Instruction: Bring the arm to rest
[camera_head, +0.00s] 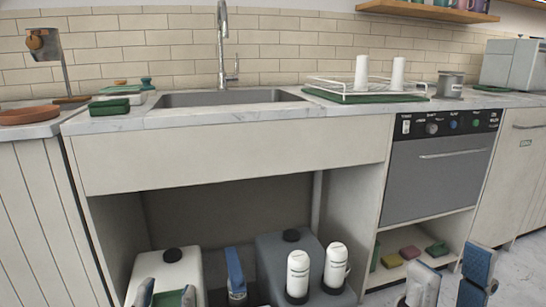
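My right gripper (450,280) is at the bottom right. Its two fingers stand apart, one pale grey and one blue, with a clear gap and nothing between them. My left gripper (166,293) is at the bottom left edge, in front of the open space under the sink. Only grey fingertip parts show, with a bit of green between or behind them. I cannot tell whether that green is held. The rest of both arms is out of the picture.
A white jug (172,268), a dark jug (290,246), two white bottles (297,272) and a blue-topped item (236,272) are under the sink (228,97). Several sponges (410,252) lie on the low shelf. A drying rack (366,93) holds two white cups on the counter.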

